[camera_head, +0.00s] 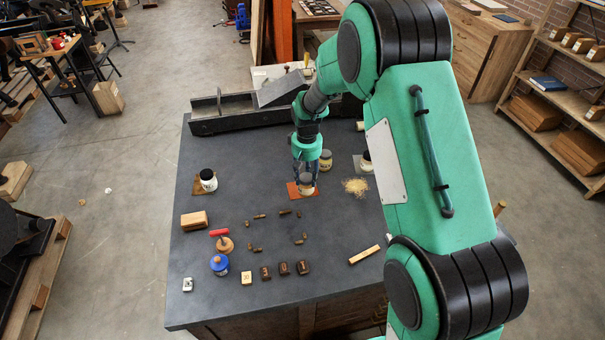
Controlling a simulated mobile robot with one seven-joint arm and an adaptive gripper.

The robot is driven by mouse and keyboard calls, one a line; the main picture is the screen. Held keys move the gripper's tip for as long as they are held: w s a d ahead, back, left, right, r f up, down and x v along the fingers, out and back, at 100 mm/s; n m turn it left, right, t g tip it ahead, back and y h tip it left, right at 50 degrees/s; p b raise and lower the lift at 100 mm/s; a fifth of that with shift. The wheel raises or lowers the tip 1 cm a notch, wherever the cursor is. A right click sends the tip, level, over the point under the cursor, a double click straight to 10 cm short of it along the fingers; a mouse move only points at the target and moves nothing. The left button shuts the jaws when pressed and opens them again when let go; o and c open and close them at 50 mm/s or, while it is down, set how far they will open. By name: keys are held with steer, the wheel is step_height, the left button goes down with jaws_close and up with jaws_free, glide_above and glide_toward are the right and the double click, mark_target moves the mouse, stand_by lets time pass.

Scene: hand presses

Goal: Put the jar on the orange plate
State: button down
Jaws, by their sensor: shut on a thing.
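The orange plate (293,190) lies flat on the dark workbench, near its middle. My gripper (306,172) points down over the plate and is shut on a small jar (306,183) with a pale top. The jar is upright at the plate; from this view I cannot tell whether its base touches the plate or hangs just above it. The fingers partly hide the jar, and the jar hides part of the plate.
A yellowish jar (326,160) stands close behind, to the right. A black-lidded jar (208,180) stands at left on a brown plate, another jar (366,161) at right. Shavings (355,186) lie right of the plate. Small pieces, blocks and a blue container (219,265) occupy the front.

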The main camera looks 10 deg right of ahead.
steer(key=w, duration=0.5)
steer(key=shift+w+a+f, duration=0.1)
steer(key=shift+w+f, duration=0.15)
steer(key=shift+w, duration=0.05)
steer(key=shift+f, duration=1.75)
steer(key=shift+f, duration=0.1)
steer(key=c, duration=1.1)
jaws_free()
step_height(320, 180, up, 12)
steer(key=shift+r, duration=0.1)
